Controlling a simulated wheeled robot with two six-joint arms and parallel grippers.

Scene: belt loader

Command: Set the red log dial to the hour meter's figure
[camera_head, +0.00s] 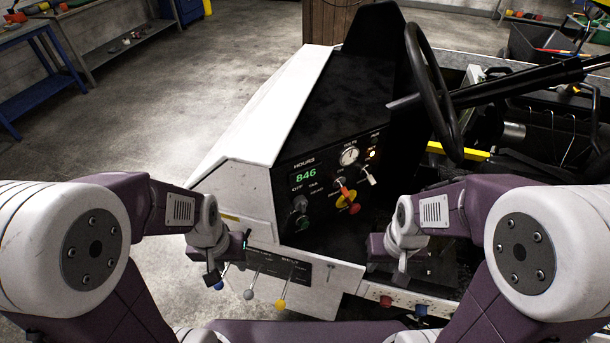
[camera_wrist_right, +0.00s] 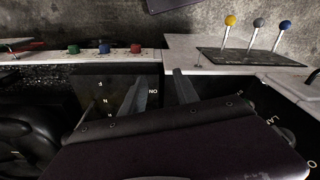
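The hour meter (camera_head: 306,173) on the black panel reads 846 in green digits under the word HOURS. A red dial (camera_head: 385,301) sits on the low white ledge at the front; in the right wrist view a red dial (camera_wrist_right: 136,48) stands in a row with a blue and a green one. Its setting is too small to read. My right gripper (camera_wrist_right: 163,88) is open and empty, its two fingers apart, short of the dial row. My left gripper (camera_head: 230,262) looks open and empty beside the white housing's front, left of the levers.
A blue knob (camera_head: 420,310) is right of the red dial; a green one (camera_wrist_right: 73,49) shows in the wrist view. Blue, grey and yellow levers (camera_head: 279,304) stand at the front. The panel carries a gauge (camera_head: 349,156) and a red-and-yellow switch (camera_head: 348,201). A steering wheel (camera_head: 432,90) rises behind.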

